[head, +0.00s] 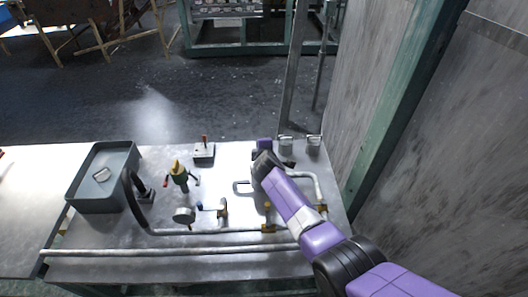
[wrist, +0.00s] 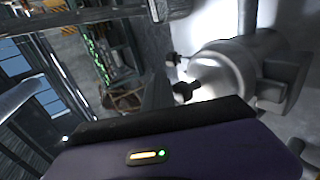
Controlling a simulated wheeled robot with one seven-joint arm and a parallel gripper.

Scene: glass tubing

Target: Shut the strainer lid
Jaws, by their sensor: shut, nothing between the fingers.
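My gripper (head: 264,147) is low over the right part of the bench, at the far end of my purple arm. It is shut and empty; its fingertips are hard to make out. In the wrist view my gripper's purple and black body fills the bottom. Beyond it is a rounded grey metal fitting (wrist: 222,68) with dark knobs on its left side, which may be the strainer. I cannot tell its lid apart or how far open it is. In the head view my arm covers much of that spot.
Pipe runs (head: 170,251) cross the bench front. A grey bin (head: 84,203) with a small pale item inside stands at the left. A green-and-yellow fitting (head: 179,172), a gauge (head: 184,215) and a red-levered box (head: 204,151) stand mid-bench.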

